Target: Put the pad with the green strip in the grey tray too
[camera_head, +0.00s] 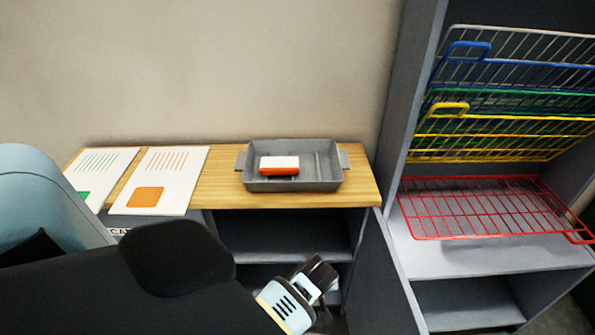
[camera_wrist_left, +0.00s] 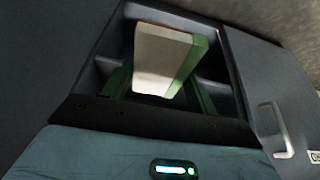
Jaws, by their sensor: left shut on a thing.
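The pad with the green strip (camera_wrist_left: 162,62) is a white block with a green side in the left wrist view. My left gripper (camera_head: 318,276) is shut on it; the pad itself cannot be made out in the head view. That gripper is low in front of the cabinet, below the tabletop and the grey tray. The grey tray (camera_head: 325,185) sits on the right part of the wooden top. A white pad with an orange strip (camera_head: 279,165) lies inside it, towards the left. My right gripper is not in view.
Two cards, one with a green patch (camera_head: 97,164) and one with an orange patch (camera_head: 178,165), lie on the left of the wooden top (camera_head: 225,178). An open cabinet door (camera_head: 378,265) is right of my gripper. A shelf with coloured wire racks (camera_head: 485,205) stands right.

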